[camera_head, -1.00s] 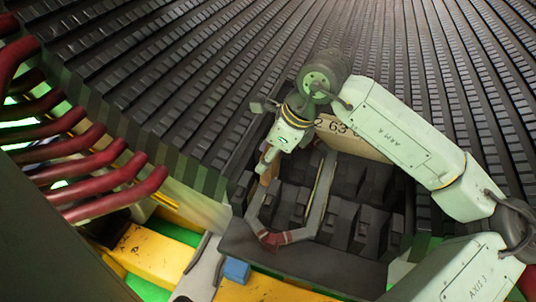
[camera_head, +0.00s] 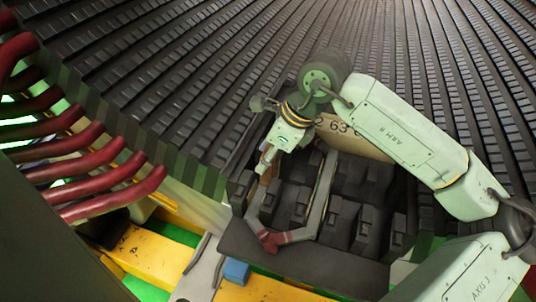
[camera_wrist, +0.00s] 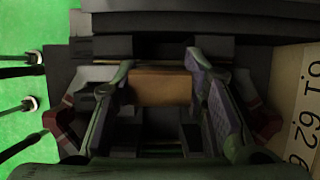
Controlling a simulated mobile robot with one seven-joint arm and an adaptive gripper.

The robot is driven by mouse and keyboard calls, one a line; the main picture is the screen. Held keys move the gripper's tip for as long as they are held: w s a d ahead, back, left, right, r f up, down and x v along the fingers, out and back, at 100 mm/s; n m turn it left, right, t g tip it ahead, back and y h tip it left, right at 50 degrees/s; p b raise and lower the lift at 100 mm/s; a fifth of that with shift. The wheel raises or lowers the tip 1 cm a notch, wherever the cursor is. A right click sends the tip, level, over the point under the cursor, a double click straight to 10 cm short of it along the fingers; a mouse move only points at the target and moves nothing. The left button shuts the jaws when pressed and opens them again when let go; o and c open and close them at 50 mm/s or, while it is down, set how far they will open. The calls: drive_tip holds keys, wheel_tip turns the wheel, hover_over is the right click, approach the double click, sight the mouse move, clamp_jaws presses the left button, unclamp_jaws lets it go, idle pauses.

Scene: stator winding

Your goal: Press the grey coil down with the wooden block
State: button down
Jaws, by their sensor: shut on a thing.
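The grey coil (camera_head: 317,205) is a bent loop with a dark red end (camera_head: 284,239). It lies over the dark slotted blocks at the front of the stator. In the wrist view its red-banded parts show at the left (camera_wrist: 68,118) and right (camera_wrist: 265,118). My gripper (camera_head: 266,170) is at the coil's left leg, pointing down. In the wrist view my gripper (camera_wrist: 160,82) is shut on the wooden block (camera_wrist: 160,88), one finger on each side. The brown block shows below the fingers in the head view (camera_head: 264,181). Whether it touches the coil is hard to tell.
Dark ridged stator rows fill the background. A pale board (camera_head: 352,139) with numbers stands behind the slots. Red bent bars (camera_head: 110,180) stick out at the left. A yellow beam (camera_head: 150,258) and a small blue block (camera_head: 236,271) are at the front.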

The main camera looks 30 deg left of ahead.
idle(0.4)
wheel_tip(320, 180, up, 12)
drive_tip(key=p, duration=0.6)
drive_tip(key=shift+f, duration=0.25)
idle(0.3)
